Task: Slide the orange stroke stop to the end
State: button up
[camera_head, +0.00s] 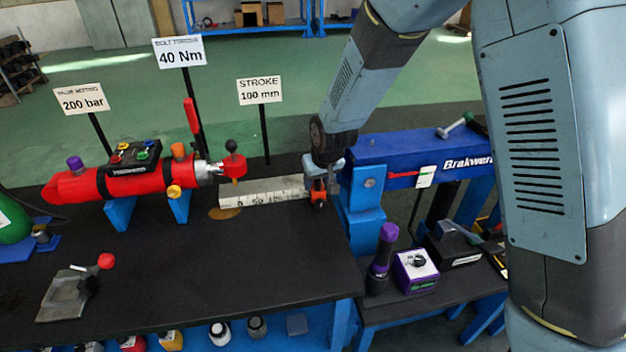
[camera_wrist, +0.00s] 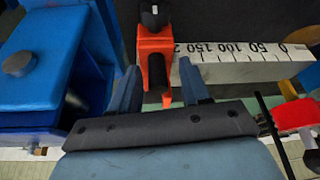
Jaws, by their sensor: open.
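The orange stroke stop (camera_wrist: 153,44) has a black knob on top and a dark peg facing my gripper. It sits on the white stroke scale (camera_wrist: 240,66), beside a partly covered number starting with 2, past the 150 mark. In the head view the stop (camera_head: 319,190) shows at the right end of the scale (camera_head: 268,196), partly hidden by my gripper (camera_head: 314,172). In the wrist view my gripper (camera_wrist: 160,68) is open, with one finger on each side of the stop's peg. I cannot tell whether either finger touches it.
A blue Brakwell beam (camera_head: 420,155) stands close on the right. A red cylinder (camera_head: 90,187) with valves lies left of the scale. A sign reading STROKE 100 mm (camera_head: 260,91) stands behind the scale. The black bench top (camera_head: 220,270) in front is mostly clear.

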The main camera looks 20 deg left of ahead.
jog(key=v, duration=1.3)
jog(key=shift+s+r, duration=0.15)
jog(key=shift+r, duration=0.1)
jog(key=shift+d, duration=0.1)
